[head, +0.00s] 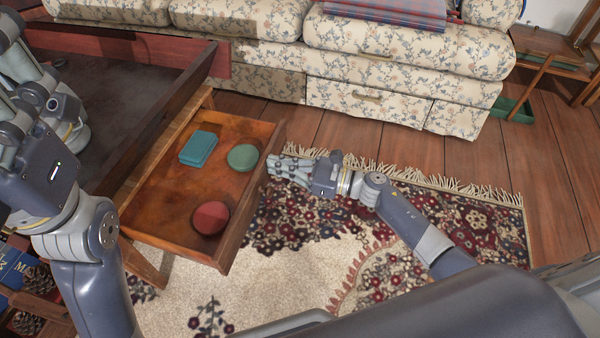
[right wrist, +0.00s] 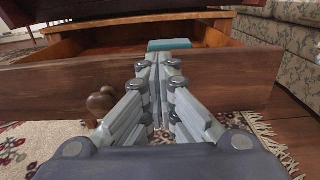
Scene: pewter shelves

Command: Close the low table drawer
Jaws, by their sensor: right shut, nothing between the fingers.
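The low table's drawer (head: 170,207) is pulled out of the dark-topped low table (head: 110,95). Inside lie a teal rectangular box (head: 198,148), a green round item (head: 243,157) and a red round item (head: 210,217). My right gripper (head: 272,166) is shut and empty, its fingertips at the outer face of the drawer front. In the right wrist view the fingertips (right wrist: 153,58) point at the drawer front (right wrist: 230,80), to the right of a round wooden knob (right wrist: 101,102); contact is unclear. My left gripper (head: 8,140) is at the left edge; its fingers are partly cut off.
A floral sofa (head: 400,70) stands behind the table. A patterned fringed rug (head: 290,275) lies under the drawer and my right arm. Pine cones and a blue book (head: 12,268) sit at the lower left. Wooden floor (head: 480,160) is bare at the right.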

